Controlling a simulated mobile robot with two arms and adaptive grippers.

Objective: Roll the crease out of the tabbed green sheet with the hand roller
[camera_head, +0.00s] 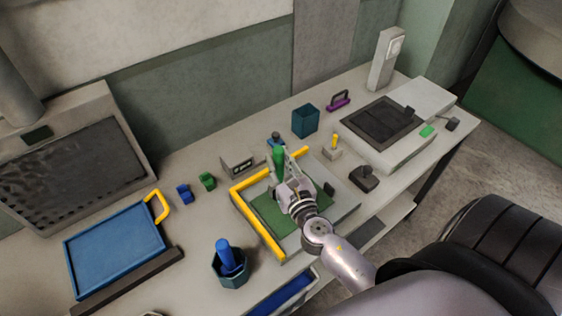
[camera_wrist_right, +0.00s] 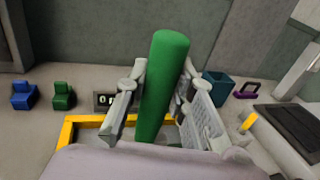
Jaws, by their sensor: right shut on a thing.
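The green sheet (camera_head: 268,213) lies on a grey board (camera_head: 345,205) with a yellow L-shaped edge (camera_head: 258,228). My right arm and gripper hide part of the sheet; I cannot make out its crease or tab. My right gripper (camera_head: 284,180) is over the sheet's far part, shut on the upright green handle (camera_head: 279,160) of the hand roller. In the right wrist view the thick green handle (camera_wrist_right: 163,85) stands between both fingers. The roller's lower end is hidden, so I cannot tell whether it touches the sheet. My left gripper is not in view.
A blue tray (camera_head: 115,248) and a hexagonal pot (camera_head: 229,270) with a blue-handled tool stand left. Small blue (camera_head: 184,194) and green (camera_head: 207,181) blocks, a small display (camera_head: 238,164) and a teal bin (camera_head: 305,121) are behind. A white machine (camera_head: 400,135) stands right.

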